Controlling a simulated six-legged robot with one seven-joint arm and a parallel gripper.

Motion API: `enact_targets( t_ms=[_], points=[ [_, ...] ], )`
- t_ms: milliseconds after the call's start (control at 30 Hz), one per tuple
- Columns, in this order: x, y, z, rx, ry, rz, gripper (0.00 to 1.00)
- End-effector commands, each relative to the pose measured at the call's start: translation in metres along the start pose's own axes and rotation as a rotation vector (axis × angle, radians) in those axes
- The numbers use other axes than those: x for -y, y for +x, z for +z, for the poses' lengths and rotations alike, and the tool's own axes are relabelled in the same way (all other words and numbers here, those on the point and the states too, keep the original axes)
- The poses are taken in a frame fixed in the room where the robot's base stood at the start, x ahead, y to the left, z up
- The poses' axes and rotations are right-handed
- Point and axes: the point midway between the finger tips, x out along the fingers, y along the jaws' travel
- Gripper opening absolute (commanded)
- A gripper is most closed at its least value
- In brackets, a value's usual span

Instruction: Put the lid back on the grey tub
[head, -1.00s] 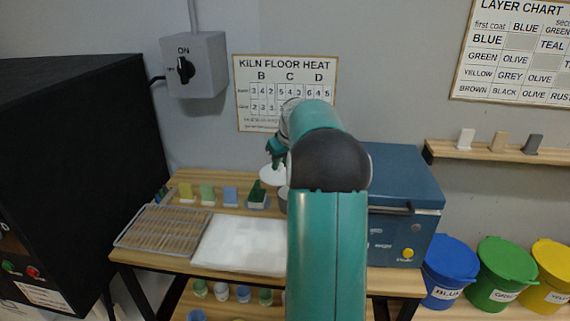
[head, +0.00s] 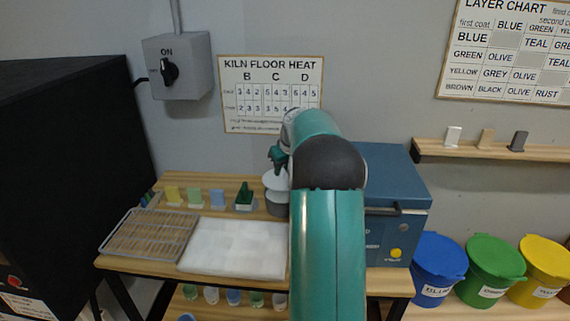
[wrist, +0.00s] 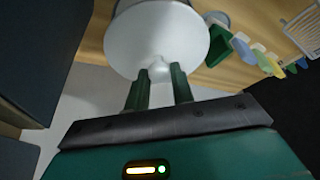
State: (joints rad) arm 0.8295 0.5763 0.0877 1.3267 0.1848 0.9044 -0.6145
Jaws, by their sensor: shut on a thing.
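The white round lid (wrist: 157,38) fills the upper middle of the wrist view. My gripper (wrist: 159,78) is shut on the knob of the lid. In the head view my gripper (head: 277,160) is beyond my arm, with the lid (head: 274,183) below it. The grey tub (head: 278,204) stands on the wooden table directly under the lid, its right side hidden by my arm. The lid looks very close to the tub's rim; I cannot tell whether they touch. In the wrist view the lid hides most of what lies behind it.
A green piece on a small stand (head: 244,197) is just left of the tub. Several coloured tiles (head: 195,198) line the table's back. A white pad (head: 235,248) and wire rack (head: 150,235) lie in front. A blue box (head: 395,190) stands right.

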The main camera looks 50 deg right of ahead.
Motion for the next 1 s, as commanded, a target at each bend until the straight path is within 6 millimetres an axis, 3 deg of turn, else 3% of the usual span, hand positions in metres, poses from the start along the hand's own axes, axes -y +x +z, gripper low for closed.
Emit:
enact_targets(
  t_ms=[400,1000],
  points=[
    [-0.004,0.032,0.016,0.001,0.003,0.0,0.02],
    [-0.004,0.037,0.018,0.0,0.003,0.001,0.02]
  ],
)
